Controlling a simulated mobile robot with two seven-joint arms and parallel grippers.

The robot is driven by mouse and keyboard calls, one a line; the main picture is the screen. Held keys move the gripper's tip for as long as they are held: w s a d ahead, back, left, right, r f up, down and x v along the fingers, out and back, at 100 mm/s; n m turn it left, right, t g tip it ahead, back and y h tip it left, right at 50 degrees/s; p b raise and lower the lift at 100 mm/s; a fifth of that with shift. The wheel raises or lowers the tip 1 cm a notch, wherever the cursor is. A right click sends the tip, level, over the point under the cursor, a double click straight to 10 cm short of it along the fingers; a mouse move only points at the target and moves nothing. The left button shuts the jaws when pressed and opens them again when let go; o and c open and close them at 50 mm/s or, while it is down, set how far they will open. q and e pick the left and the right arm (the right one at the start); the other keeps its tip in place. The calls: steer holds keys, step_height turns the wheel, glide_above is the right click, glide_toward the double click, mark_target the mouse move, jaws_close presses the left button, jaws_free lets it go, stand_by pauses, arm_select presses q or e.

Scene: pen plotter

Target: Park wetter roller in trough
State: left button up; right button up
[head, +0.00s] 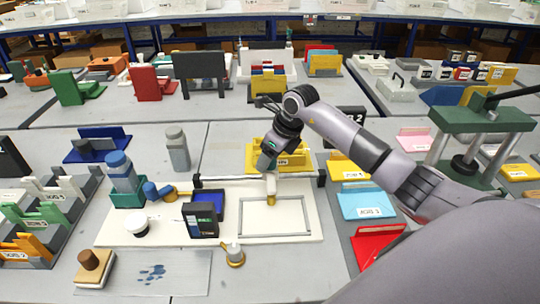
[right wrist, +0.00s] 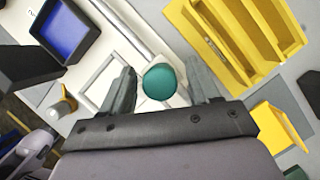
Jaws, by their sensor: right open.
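A small blue roller with a mustard handle (head: 160,191), which looks like the wetter roller, lies on the white board, left of the tray. A black tray with a blue inside (head: 217,198), which looks like the trough, stands behind a dark box; it also shows in the right wrist view (right wrist: 67,27). My right gripper (head: 268,163) is over the plotter's pen carriage (head: 271,188), right of both. In the right wrist view its open fingers (right wrist: 158,88) stand either side of a round teal top (right wrist: 159,81), with gaps.
A teal holder with a blue bottle (head: 123,175) stands left of the roller. A dark box (head: 200,220), a white round tub (head: 138,225) and a small jar (head: 235,254) stand nearby. A yellow rack (head: 290,158) is behind the carriage.

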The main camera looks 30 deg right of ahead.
jaws_close()
arm_select(q)
steer(key=shift+w+a+f+b, duration=0.2)
steer(key=shift+a+f+b, duration=0.1)
steer(key=shift+f+b, duration=0.3)
steer(key=shift+w+a+f+b, duration=0.2)
steer(key=shift+a+f+b, duration=0.05)
steer(key=shift+f+b, duration=0.35)
steer(key=shift+w+a+f+b, duration=0.2)
steer(key=shift+a+f+b, duration=0.1)
steer(key=shift+f+b, duration=0.25)
arm_select(e)
steer(key=w+a, duration=0.4)
steer(key=a, duration=0.3)
steer(key=w+a, duration=0.4)
steer(key=a, duration=0.3)
steer(key=shift+w+a, duration=0.15)
steer(key=shift+w, duration=0.2)
steer(key=shift+r, duration=0.1)
jaws_free()
steer(key=shift+a, duration=0.1)
